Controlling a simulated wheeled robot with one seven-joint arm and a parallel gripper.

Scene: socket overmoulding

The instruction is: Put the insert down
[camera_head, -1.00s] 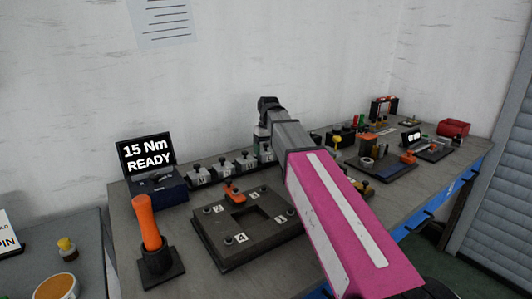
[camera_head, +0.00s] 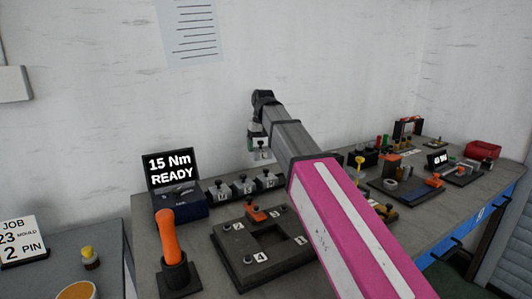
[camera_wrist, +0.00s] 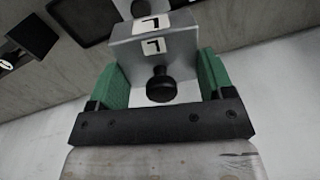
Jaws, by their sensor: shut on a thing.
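My gripper (camera_head: 259,142) is raised above the bench at the far end of my arm. In the wrist view, my gripper (camera_wrist: 160,80) has its green pads shut on the two sides of a grey insert (camera_wrist: 185,50). The insert has a black round knob and white labels with a mark like a 7 or an upturned L. In the head view the held insert (camera_head: 263,155) hangs clear of the bench, above a row of similar inserts (camera_head: 242,187). The dark mould plate (camera_head: 283,264) with a square opening and numbered corners lies in front of that row.
A torque box reading "15 Nm READY" (camera_head: 172,170) stands left of the inserts. An orange-handled tool (camera_head: 167,236) stands upright in its holder left of the plate. Fixtures and small parts crowd the bench's right side. A sign reading "JOB 23 MOULD 2 PIN" (camera_head: 22,241) stands on the left table.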

